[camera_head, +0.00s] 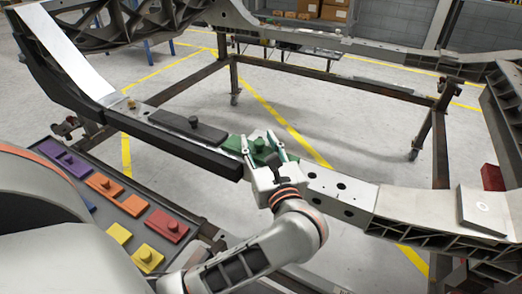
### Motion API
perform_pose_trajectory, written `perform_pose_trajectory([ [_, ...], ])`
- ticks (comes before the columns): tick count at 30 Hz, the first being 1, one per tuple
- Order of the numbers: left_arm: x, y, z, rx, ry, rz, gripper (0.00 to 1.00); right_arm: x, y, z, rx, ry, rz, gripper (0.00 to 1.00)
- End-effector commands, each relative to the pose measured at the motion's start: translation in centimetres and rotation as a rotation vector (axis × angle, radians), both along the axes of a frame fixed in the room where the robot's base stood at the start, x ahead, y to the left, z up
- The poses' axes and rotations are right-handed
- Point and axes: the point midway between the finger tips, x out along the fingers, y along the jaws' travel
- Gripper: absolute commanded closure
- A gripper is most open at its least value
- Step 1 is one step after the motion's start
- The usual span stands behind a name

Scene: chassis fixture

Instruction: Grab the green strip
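The green strip (236,144) lies on the front rail of the metal chassis (325,187), near the middle of the picture. It has a raised green knob (259,144) on top. My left gripper (262,142) is over its right part, with the two fingers spread apart on either side of the knob. The fingers look open, with a gap to the knob; whether a fingertip touches the strip is not clear. The gripper hides part of the strip's right end. My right gripper is not in view.
A black strip with a knob (189,129) lies on the rail left of the green one. A tray (88,179) at the lower left holds purple, orange, red, yellow and blue pieces. A grey plate (481,211) and a red block (492,177) are at the right.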

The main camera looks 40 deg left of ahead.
Motion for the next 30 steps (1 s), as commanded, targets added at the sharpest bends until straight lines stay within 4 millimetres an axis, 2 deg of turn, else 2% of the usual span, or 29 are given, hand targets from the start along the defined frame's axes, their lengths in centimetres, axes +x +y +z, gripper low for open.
perform_pose_trajectory([
  [5, 0.0, 0.0, 0.0, -0.001, -0.001, 0.0, 0.62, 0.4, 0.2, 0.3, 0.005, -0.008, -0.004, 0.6],
  [6, 0.0, 0.0, 0.0, -0.001, -0.001, 0.0, 0.65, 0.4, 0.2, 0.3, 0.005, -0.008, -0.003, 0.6],
  [10, 0.0, 0.0, 0.0, 0.0, 0.0, 0.0, 0.99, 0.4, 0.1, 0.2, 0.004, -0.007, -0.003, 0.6],
  [11, 0.0, 0.0, 0.0, 0.0, 0.0, 0.0, 1.0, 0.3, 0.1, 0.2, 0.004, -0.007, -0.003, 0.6],
  [20, 0.0, 0.0, 0.2, 0.0, -0.001, 0.001, 1.0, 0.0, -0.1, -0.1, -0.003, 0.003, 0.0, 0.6],
  [23, 0.0, 0.0, 0.9, -0.001, -0.005, 0.001, 1.0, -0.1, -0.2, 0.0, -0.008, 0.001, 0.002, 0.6],
  [26, 0.0, 0.0, 2.5, -0.003, -0.011, 0.001, 1.0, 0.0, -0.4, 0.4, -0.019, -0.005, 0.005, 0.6],
  [30, 0.0, 0.0, 6.0, -0.003, -0.018, 0.001, 1.0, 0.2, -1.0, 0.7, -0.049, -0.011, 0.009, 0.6],
])
